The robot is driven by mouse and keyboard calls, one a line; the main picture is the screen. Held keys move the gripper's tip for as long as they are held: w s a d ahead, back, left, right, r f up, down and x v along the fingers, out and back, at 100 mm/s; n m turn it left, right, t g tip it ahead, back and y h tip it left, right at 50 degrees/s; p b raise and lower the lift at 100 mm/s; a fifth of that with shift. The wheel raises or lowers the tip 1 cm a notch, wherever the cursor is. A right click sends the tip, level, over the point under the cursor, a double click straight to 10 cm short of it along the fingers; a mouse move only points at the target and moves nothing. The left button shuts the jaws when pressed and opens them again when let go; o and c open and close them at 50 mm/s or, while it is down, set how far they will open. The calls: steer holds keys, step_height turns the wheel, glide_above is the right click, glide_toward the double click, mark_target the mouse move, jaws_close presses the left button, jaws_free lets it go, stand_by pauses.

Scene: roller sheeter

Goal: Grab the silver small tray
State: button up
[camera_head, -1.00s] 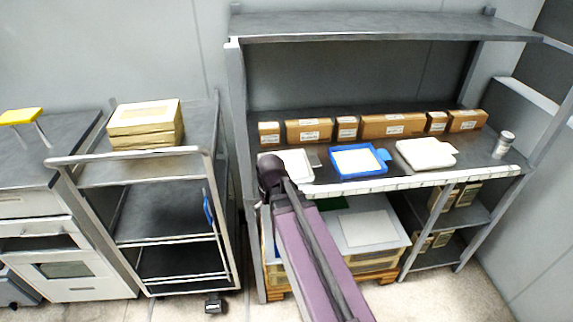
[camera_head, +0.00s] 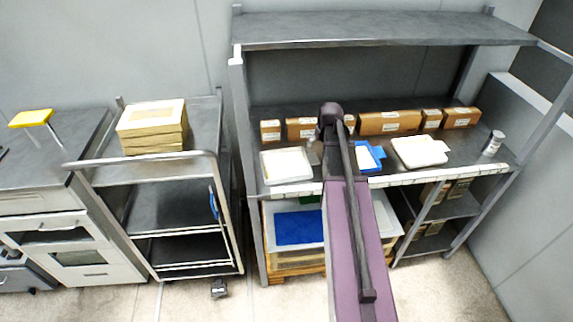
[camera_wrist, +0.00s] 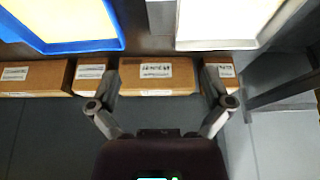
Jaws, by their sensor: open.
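A small silver-grey piece, which looks like the silver small tray (camera_head: 313,153), lies on the shelf between the white tray and the blue tray, partly hidden by my arm. In the wrist view a pale grey piece of it (camera_wrist: 160,16) shows at the top edge, between the two larger trays. My gripper (camera_wrist: 162,80) is open and empty, with its fingers apart over the row of cardboard boxes, on the box side of the silver piece. In the head view my arm's dark end (camera_head: 331,112) reaches over the shelf; the fingers are hard to make out there.
A white tray (camera_head: 286,178) stands left of my arm and a blue tray (camera_head: 379,152) right of it. Cardboard boxes (camera_wrist: 158,78) line the back. The upper shelf (camera_head: 380,28) overhangs. A white container (camera_head: 418,150) and a small jar (camera_head: 493,142) stand farther right.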

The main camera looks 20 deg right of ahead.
steer(key=shift+f, duration=0.1)
steer(key=b, duration=0.8)
glide_toward(312, 158)
steer(key=x, duration=0.4)
steer(key=shift+s+d+f, duration=0.25)
steer(key=shift+f, duration=0.05)
steer(key=shift+w+f, duration=0.1)
steer(key=shift+f, duration=0.1)
steer(key=shift+w+a+b+x, duration=0.1)
steer(key=shift+b+x, duration=1.05)
steer(key=shift+x, duration=0.15)
steer(key=shift+w+a+b+x, duration=0.1)
steer(key=shift+b+x, duration=1.05)
steer(key=shift+x, duration=0.15)
steer(key=shift+r, duration=0.1)
steer(key=c, duration=1.3)
steer(key=shift+c, duration=0.2)
steer(key=shift+r, duration=0.2)
